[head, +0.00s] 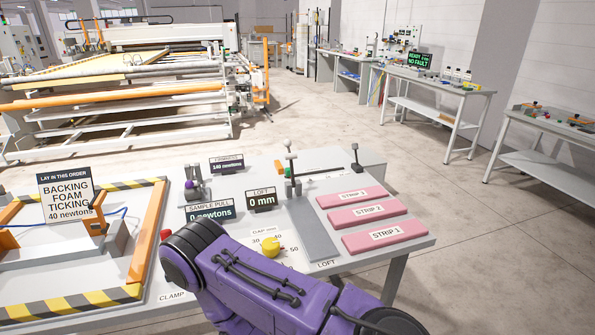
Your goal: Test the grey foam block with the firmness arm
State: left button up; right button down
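No thing that is clearly a grey foam block shows in the head view. A flat grey slab (314,232) lies on the bench by the LOFT label, beside an upright post with a lever (291,170); I cannot tell if this is the firmness arm. A dark lever (355,160) stands further right. A sign (226,164) at the back seems to read firmness, 140 newtons. The LOFT display (262,199) reads 0 mm and the sample pull display (209,211) reads 0 newtons. A purple arm of mine crosses the front; neither gripper shows.
Pink strips marked STRIP 1 (384,235), STRIP 2 (366,211) and STRIP 3 (352,196) lie at right. A striped frame (145,235) with a lay-order sign (65,196) is at left. Open floor lies beyond the bench (412,226).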

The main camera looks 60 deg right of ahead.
aim_at(191, 176)
jog(key=z, duration=1.95)
